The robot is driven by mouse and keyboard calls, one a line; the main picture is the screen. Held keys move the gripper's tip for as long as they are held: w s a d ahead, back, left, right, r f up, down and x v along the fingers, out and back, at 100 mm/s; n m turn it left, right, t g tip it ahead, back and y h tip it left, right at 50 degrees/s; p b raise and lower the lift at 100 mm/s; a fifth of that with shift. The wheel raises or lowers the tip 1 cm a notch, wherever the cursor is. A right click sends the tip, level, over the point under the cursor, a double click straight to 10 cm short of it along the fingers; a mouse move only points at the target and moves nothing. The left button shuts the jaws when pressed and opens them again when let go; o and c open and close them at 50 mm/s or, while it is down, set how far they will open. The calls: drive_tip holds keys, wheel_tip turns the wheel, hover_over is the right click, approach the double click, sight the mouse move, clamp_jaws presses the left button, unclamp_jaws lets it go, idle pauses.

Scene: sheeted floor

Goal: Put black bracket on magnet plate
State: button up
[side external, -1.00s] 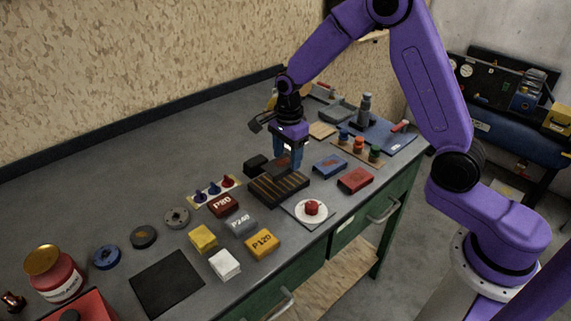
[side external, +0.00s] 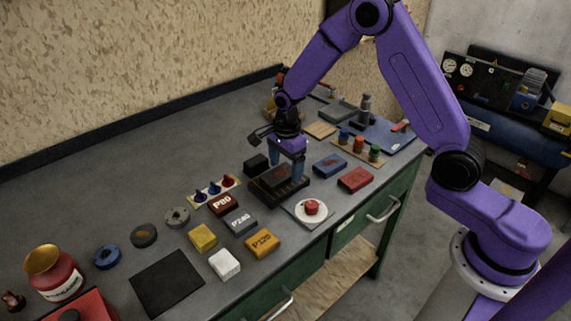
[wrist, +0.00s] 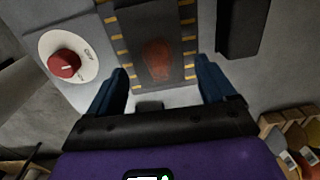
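The magnet plate (side external: 290,197) is a dark slab on the bench. Its yellow edge stripes show in the wrist view (wrist: 117,28). In the wrist view my gripper (wrist: 162,85) has the fingers apart on both sides, with nothing clamped visible. Contact with the piece cannot be told.
A black block (side external: 256,164) stands close behind-left of the plate. A white plate with a red knob (side external: 312,208) is at its front right. Blue (side external: 330,165) and red (side external: 355,180) boxes lie to the right. Several sanding blocks lie to the left.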

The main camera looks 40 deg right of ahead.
sight(287, 172)
wheel_tip(287, 172, up, 12)
drive_tip(key=shift+s+r, duration=0.2)
drive_tip(key=shift+s, duration=0.05)
idle(0.5)
drive_tip(key=s+a+r+n, duration=0.1)
drive_tip(key=s+a+n, duration=0.1)
drive_tip(key=s+n, duration=0.55)
drive_tip(key=s+a+r+n, duration=0.2)
drive_tip(key=s+n, duration=0.5)
drive_tip(key=s, duration=0.1)
drive_tip(key=s+d+n, duration=0.2)
drive_tip(key=s+n, duration=0.6)
drive_tip(key=s, duration=0.1)
drive_tip(key=s+d+f+n, duration=0.1)
drive_tip(key=s+d+n, duration=0.2)
drive_tip(key=s+n, duration=0.5)
drive_tip(key=shift+s+d, duration=0.2)
drive_tip(key=shift+s, duration=0.35)
